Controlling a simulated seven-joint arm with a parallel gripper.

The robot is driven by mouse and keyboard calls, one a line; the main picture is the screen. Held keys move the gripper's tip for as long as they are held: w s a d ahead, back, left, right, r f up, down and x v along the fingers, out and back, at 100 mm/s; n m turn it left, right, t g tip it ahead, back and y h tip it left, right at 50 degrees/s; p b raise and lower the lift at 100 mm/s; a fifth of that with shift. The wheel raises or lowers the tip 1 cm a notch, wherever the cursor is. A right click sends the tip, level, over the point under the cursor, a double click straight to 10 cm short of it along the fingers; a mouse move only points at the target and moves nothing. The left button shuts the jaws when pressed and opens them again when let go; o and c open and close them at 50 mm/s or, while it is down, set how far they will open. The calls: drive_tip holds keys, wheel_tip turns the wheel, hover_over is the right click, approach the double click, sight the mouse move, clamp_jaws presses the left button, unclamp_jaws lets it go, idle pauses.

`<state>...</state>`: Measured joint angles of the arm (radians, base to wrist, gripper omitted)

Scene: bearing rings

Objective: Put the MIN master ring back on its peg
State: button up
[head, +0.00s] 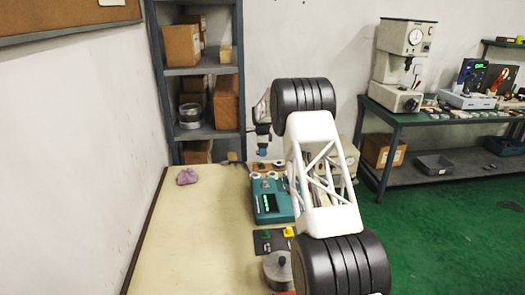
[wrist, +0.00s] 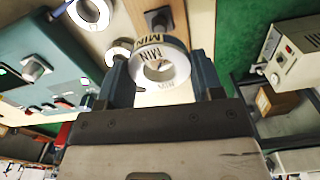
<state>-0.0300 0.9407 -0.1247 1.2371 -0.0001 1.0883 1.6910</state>
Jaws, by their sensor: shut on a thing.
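The white MIN master ring (wrist: 148,54), with a dark band and MIN lettering, sits between the fingers of my gripper (wrist: 161,78) in the wrist view. The fingers are shut on its sides. A dark square-ended post (wrist: 158,18), possibly a peg, shows just beyond the ring; I cannot tell whether they touch. In the head view my gripper (head: 262,141) is above the back of the bench, with a bluish piece at its tip; the ring is not clear there.
A teal gauge unit (head: 268,200) with a green display stands on the bench (head: 190,240). Other white rings (wrist: 90,12) lie near the post. A purple cloth (head: 187,176) lies at the back left. A grey cylinder (head: 278,268) stands in front.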

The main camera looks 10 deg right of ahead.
drive_tip(key=shift+f, duration=1.9)
drive_tip(key=shift+f, duration=1.75)
idle(2.4)
drive_tip(key=o, duration=1.2)
drive_tip(key=shift+o, duration=0.2)
drive_tip(key=shift+r, duration=3.75)
